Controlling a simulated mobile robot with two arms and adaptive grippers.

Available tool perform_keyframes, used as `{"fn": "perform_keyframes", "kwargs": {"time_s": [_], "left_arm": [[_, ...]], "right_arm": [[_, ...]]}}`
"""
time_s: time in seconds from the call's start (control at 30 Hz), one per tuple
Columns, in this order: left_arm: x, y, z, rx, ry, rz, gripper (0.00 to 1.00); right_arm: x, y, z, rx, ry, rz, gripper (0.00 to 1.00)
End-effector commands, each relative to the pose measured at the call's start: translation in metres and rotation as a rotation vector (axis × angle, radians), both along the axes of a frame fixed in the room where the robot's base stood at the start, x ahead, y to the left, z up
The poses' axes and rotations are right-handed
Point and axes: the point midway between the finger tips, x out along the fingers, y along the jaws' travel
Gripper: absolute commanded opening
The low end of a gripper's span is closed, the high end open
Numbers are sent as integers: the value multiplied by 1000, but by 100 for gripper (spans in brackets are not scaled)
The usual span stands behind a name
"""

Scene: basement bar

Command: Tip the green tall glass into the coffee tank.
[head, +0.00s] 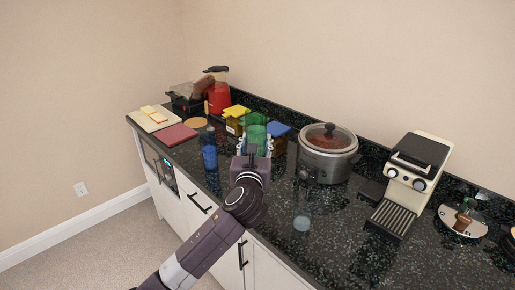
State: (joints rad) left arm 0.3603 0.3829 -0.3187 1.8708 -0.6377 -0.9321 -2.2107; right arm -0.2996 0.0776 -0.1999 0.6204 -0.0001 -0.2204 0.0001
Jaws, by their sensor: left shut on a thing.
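The green tall glass (256,127) is upright between the fingers of my left gripper (254,146), which is shut on it. The arm reaches in from below, and the gripper hides the glass's lower part. I cannot tell whether the glass touches the counter or what is in it. The cream and black coffee machine (412,165) stands well to the right, with a dark top (420,150). I cannot make out a separate coffee tank on it. My right gripper is not in view.
A slow cooker (327,152) stands between the glass and the coffee machine. A clear glass (302,219) is near the counter's front edge, and a blue glass (209,152) is left of my gripper. A red blender (218,92) and boards (176,135) lie farther left.

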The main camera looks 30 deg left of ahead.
Motion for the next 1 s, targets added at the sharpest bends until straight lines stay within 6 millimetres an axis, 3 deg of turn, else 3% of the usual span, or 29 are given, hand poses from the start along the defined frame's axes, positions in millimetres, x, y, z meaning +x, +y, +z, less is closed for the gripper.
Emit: {"fn": "perform_keyframes", "kwargs": {"time_s": [0.1, 0.23, 0.7, 1.0], "left_arm": [[0, -1, 1, 0, -3, 3, 1], [-2, -3, -17, -8, -2, 17, 1], [-29, -42, -130, -4, -5, 18, 1], [-36, -55, -151, -1, -3, -1, 1]], "right_arm": [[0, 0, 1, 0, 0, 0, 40], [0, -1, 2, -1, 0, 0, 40], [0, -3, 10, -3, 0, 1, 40], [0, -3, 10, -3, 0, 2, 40]]}}
